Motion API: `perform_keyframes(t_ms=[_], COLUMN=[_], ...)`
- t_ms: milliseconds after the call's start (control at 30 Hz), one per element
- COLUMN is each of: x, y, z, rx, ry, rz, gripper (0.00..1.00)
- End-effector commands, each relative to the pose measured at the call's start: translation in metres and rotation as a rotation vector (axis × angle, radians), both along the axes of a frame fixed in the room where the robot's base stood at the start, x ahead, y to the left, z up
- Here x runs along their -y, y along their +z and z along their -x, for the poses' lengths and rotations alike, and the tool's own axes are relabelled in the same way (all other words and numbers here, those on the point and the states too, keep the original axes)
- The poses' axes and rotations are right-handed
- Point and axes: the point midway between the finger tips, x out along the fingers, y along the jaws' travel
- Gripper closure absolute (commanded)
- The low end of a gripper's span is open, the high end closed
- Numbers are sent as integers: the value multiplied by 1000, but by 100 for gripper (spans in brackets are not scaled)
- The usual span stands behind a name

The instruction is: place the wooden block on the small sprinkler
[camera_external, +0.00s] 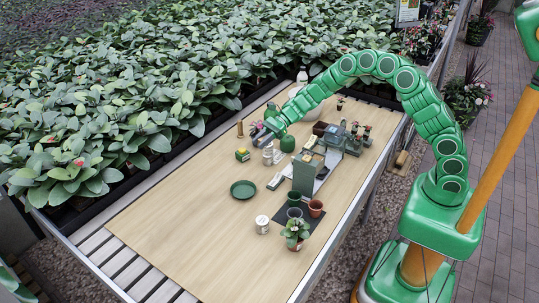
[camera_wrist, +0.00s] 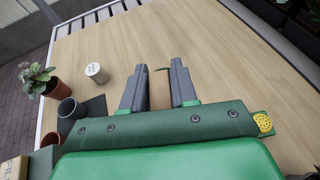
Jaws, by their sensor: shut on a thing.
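My gripper (camera_wrist: 158,88) is shut on a brown wooden block (camera_wrist: 159,92), which sits between the two grey fingers in the wrist view. I cannot tell for sure that this is the small sprinkler.
A green dish (camera_external: 243,189), a white tin (camera_external: 262,224) and a potted plant (camera_external: 295,232) stand nearer the front. Pots and grey-green boxes crowd the right side. The table's near left part is clear.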

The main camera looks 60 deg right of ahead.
Motion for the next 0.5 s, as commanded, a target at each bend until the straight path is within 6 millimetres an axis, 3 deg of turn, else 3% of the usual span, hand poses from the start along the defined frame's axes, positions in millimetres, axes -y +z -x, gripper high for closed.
perform_keyframes(t_ms=[33, 200, 333, 500], x=[18, 59, 76, 80], y=[3, 7, 9, 4], z=[-8, -22, -27, -35], rx=[1, 0, -2, -4], ry=[-28, -87, -111, -119], rz=[0, 2, 1, 4], gripper=[100, 100, 100, 100])
